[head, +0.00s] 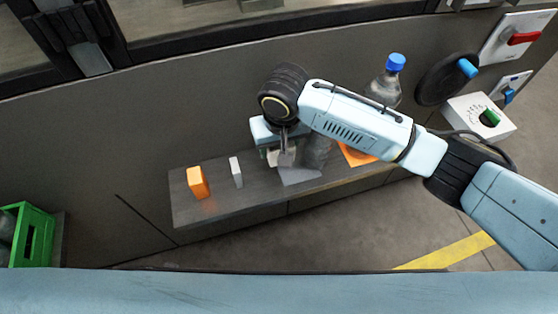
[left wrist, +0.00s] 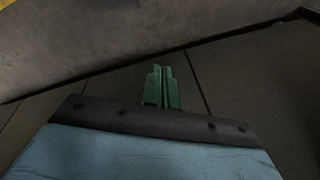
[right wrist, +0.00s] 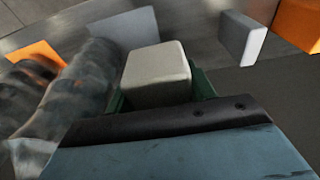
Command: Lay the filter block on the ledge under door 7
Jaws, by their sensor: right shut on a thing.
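My right gripper (head: 284,158) is over the dark ledge (head: 235,203) along the grey machine front. In the right wrist view its green fingers (right wrist: 160,95) are shut on a pale grey block, apparently the filter block (right wrist: 157,72). The block also shows partly in the head view (head: 273,157). I cannot tell whether it touches the ledge. My left gripper (left wrist: 163,86) shows in the left wrist view with its green fingers together and nothing between them; it is outside the head view. No door number is readable.
A white block (head: 236,172) and an orange block (head: 197,182) stand left on the ledge. A flat grey piece (head: 300,176), a dark ribbed cylinder (head: 317,152) and an orange item (head: 355,155) are close by the right gripper. A blue-capped bottle (head: 388,82) is behind my arm.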

